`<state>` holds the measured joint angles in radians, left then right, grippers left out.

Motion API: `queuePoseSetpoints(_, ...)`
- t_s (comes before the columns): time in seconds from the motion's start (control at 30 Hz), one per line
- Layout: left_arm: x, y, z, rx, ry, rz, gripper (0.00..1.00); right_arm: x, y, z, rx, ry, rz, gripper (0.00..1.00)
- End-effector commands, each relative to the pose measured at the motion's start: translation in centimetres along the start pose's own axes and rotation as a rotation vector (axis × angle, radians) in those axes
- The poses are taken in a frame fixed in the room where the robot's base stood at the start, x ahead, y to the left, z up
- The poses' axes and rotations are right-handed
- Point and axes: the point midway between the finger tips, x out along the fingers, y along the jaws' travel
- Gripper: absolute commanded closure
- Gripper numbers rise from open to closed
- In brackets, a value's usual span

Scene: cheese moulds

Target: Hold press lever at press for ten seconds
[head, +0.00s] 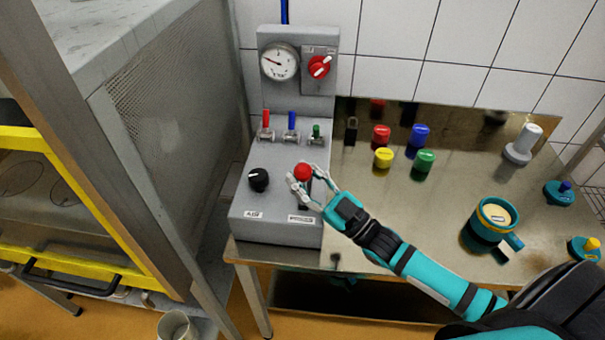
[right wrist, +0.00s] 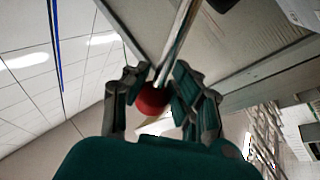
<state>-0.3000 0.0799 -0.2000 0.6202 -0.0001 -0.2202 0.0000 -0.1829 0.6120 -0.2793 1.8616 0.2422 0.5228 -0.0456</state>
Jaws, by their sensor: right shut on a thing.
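The press lever has a round red knob (head: 303,171) and stands on the grey control box (head: 275,226). My right gripper (head: 308,180) is shut on this knob, its fingers on either side of it. In the right wrist view the red knob (right wrist: 152,99) sits between the fingers of my right gripper (right wrist: 158,84), with a metal rod running up past it. The fingers hide part of the lever's slot, and I cannot tell its exact position. The label below the lever (head: 301,219) is too small to read surely. My left gripper is not in view.
A black knob (head: 259,179) stands left of the lever. Behind are small red, blue and green valve handles (head: 291,121), a gauge (head: 279,62) and a red rotary switch (head: 319,67). Coloured moulds (head: 421,135) and a teal cup (head: 492,217) stand on the metal table (head: 400,210).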

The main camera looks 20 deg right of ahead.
Motion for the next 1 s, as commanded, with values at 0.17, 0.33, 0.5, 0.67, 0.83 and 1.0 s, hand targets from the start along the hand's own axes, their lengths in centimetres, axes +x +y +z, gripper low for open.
queuePoseSetpoints(0.17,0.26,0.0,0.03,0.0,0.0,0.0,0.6,-0.23,-0.19,0.1,-0.013,0.006,-0.003,1.0)
queuePoseSetpoints(0.33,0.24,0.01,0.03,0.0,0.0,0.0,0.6,-0.24,-0.22,0.06,-0.015,0.007,-0.004,1.0)
queuePoseSetpoints(0.5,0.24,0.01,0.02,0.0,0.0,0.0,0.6,-0.24,-0.23,0.09,-0.015,0.007,-0.004,1.0)
queuePoseSetpoints(0.67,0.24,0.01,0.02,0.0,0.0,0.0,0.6,-0.22,-0.22,0.07,-0.014,0.007,-0.004,0.55)
queuePoseSetpoints(0.83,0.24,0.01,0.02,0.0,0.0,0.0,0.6,-0.18,-0.2,0.02,-0.014,0.008,-0.003,0.44)
queuePoseSetpoints(1.0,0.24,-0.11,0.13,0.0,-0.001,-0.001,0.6,-0.19,-0.2,0.01,-0.014,0.008,-0.003,0.44)
